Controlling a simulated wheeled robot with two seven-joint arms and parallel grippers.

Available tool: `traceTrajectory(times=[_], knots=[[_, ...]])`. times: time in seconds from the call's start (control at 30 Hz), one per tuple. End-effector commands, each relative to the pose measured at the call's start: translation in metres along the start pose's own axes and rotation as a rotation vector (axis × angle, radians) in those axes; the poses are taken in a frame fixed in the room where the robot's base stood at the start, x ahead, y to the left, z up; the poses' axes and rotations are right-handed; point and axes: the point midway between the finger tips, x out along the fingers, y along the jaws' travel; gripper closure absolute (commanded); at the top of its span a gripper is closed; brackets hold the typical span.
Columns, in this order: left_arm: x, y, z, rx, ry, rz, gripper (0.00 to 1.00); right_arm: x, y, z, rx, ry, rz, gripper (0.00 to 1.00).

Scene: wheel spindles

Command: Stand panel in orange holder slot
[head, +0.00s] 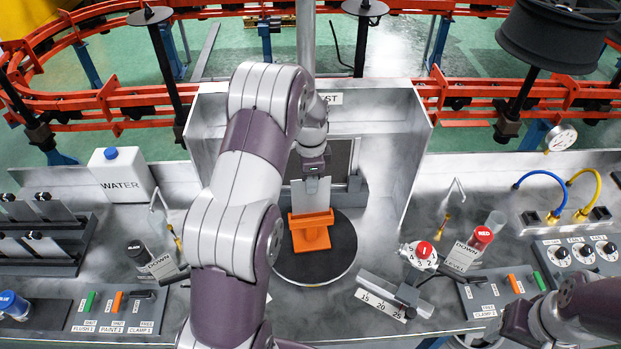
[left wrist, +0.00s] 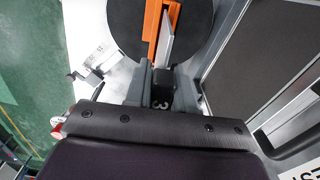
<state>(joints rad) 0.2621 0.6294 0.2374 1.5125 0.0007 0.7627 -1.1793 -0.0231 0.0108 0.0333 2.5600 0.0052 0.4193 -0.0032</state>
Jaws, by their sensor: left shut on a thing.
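The light grey panel (head: 311,192) is upright in my left gripper (head: 313,170), which is shut on its top part. The orange holder (head: 311,238) stands on a black round plate (head: 337,262), right under the panel. The panel's lower edge meets the top of the holder; I cannot tell whether it sits fully in the slot. In the left wrist view the panel (left wrist: 168,38) shows edge-on beside and along the orange holder (left wrist: 152,22), with the left gripper's fingers (left wrist: 162,85) at its near end. My right gripper is not in view; only part of my right arm shows at lower right.
A grey metal booth (head: 405,165) with side walls surrounds the plate at the back. Other panels stand in a dark rack (head: 45,240) at left, near a white water container (head: 120,180).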

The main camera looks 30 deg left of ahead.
Motion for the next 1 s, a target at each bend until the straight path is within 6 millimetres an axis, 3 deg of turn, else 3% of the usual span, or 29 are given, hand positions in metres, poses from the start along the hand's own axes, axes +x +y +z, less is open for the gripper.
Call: traceTrajectory(times=[1.0], knots=[[0.018, 0.0, 0.0, 0.0, 0.0, 0.0, 1.0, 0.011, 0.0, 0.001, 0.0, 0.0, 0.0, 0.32]])
